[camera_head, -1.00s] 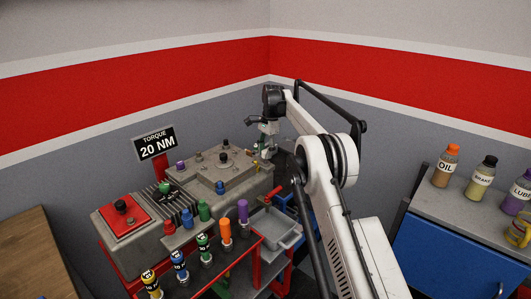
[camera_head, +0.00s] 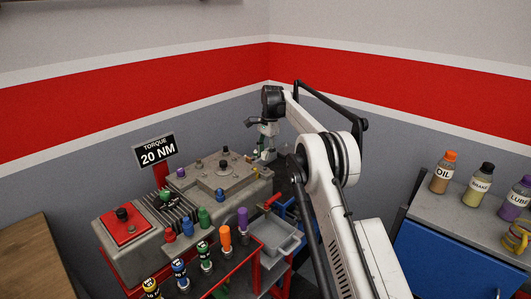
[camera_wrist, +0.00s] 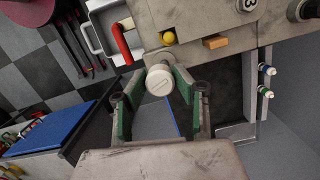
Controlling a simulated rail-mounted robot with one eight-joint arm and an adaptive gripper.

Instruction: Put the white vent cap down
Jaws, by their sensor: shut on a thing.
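The white vent cap (camera_wrist: 159,81) sits between the green-padded fingers of my gripper (camera_wrist: 156,90) in the wrist view, its round slotted face towards the camera. My gripper is shut on it. In the head view my gripper (camera_head: 268,142) hangs at the far right end of the grey engine block (camera_head: 245,179), close to its edge. The cap cannot be made out there. In the wrist view the block's edge (camera_wrist: 195,58) lies just above the cap; I cannot tell whether they touch.
A yellow knob (camera_wrist: 168,38) and an orange-brown piece (camera_wrist: 215,42) are on the block near the cap. A grey tray (camera_head: 278,236) stands in front of the block, by a red handle (camera_wrist: 121,43). Bottles stand on a right-hand bench (camera_head: 475,218).

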